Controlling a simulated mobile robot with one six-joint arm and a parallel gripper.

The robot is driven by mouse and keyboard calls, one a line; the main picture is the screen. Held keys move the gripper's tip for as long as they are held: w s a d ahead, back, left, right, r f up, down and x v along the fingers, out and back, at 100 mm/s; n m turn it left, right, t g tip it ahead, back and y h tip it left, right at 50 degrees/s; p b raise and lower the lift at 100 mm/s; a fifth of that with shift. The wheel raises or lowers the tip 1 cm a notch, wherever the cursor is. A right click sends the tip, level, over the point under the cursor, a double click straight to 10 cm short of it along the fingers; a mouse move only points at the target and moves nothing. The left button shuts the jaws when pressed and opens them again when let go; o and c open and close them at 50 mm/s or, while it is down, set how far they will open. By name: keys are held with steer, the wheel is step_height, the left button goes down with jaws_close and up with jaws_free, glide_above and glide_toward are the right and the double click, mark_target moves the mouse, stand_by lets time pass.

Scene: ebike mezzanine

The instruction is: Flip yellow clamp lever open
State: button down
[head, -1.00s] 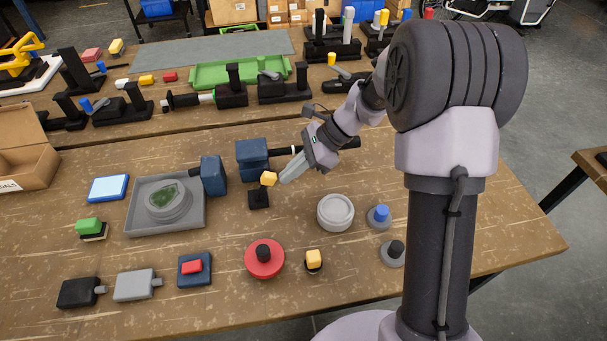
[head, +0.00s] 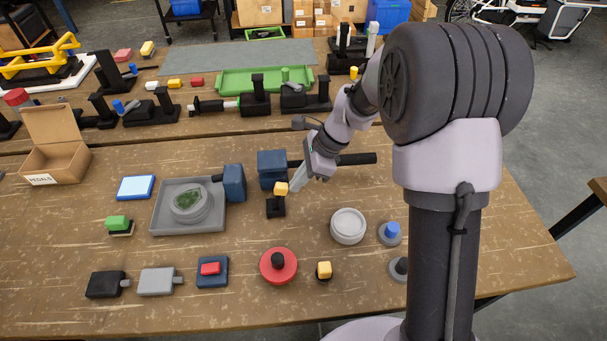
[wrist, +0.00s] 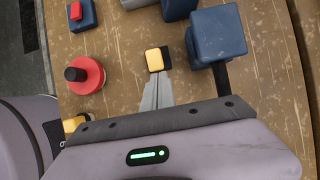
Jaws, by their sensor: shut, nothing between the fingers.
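The yellow clamp lever shows as a yellow block-shaped tip (head: 281,188) above a small black base (head: 276,208), in front of a blue block. The yellow tip (wrist: 153,59) also shows in the wrist view, straight ahead of the fingers, with black parts beside it. My gripper (head: 295,186) comes in from the right with its fingers shut and empty. Its fingertips (wrist: 157,78) are at or very near the tip's near right side; I cannot tell whether they touch. Part of the lever under the tip is hidden.
Beside the lever stand a blue block (head: 271,163) with a black bar and another blue block (head: 234,183) at a grey tray (head: 160,222). A grey round piece (head: 348,227), red disc (head: 279,267) and second yellow-topped piece (head: 324,270) stand nearer. Bare wood lies between.

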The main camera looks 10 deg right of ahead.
mark_target(276, 185)
steer(key=a+r+h+p, duration=0.2)
steer(key=p, duration=0.3)
steer(key=shift+a+r+h, duration=0.15)
steer(key=shift+a+h, duration=0.25)
steer(key=shift+a+h+p, duration=0.75)
steer(key=shift+h+p, duration=0.05)
steer(key=shift+p, duration=0.25)
steer(key=shift+a+f, duration=0.25)
steer(key=shift+a, duration=0.2)
steer(key=shift+d, duration=0.1)
steer(key=shift+r, duration=0.1)
steer(key=shift+r+p, duration=0.55)
steer(key=shift+r, duration=0.2)
